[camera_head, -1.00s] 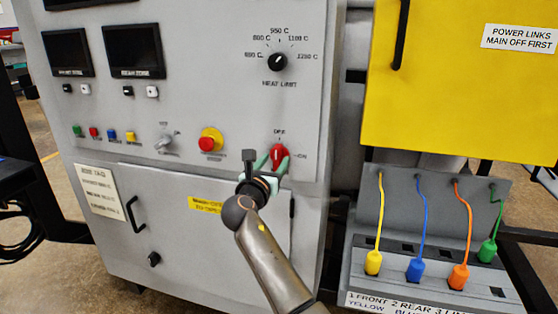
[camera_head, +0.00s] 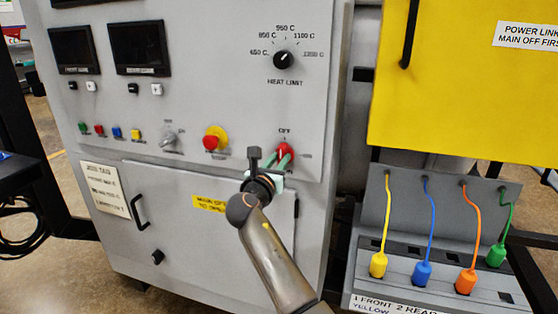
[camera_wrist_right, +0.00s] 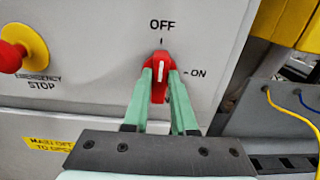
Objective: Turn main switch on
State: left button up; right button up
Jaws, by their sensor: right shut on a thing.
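The main switch is a red rotary knob (camera_wrist_right: 160,76) with a white pointer line, on the lower right of the grey cabinet panel. It also shows in the head view (camera_head: 285,151). In the wrist view its pointer stands nearly upright, toward the OFF label (camera_wrist_right: 162,25); the ON label (camera_wrist_right: 198,72) is to its right. My right gripper (camera_wrist_right: 161,80) has its two green fingers on either side of the knob, shut on it. In the head view my right gripper (camera_head: 284,160) reaches the knob from below and hides part of it. My left gripper is not in view.
A red emergency stop button (camera_head: 211,142) on a yellow base is left of the switch. A heat limit dial (camera_head: 284,60) is above. A yellow door (camera_head: 460,90) and a rack with coloured cables (camera_head: 425,225) stand to the right.

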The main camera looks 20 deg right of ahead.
grip_shut()
jog(key=shift+m, duration=0.3)
jog(key=m, duration=0.2)
jog(key=shift+d+m, duration=0.15)
jog(key=shift+m, duration=0.15)
jog(key=m+b, duration=0.2)
jog(key=m, duration=0.3)
jog(key=m+b, duration=0.2)
jog(key=m, duration=0.3)
jog(key=m+b, duration=0.2)
jog(key=m, duration=0.2)
jog(key=shift+s+d+f+m, duration=0.2)
jog(key=shift+f+m, duration=0.15)
jog(key=shift+m, duration=0.05)
jog(key=shift+b, duration=0.3)
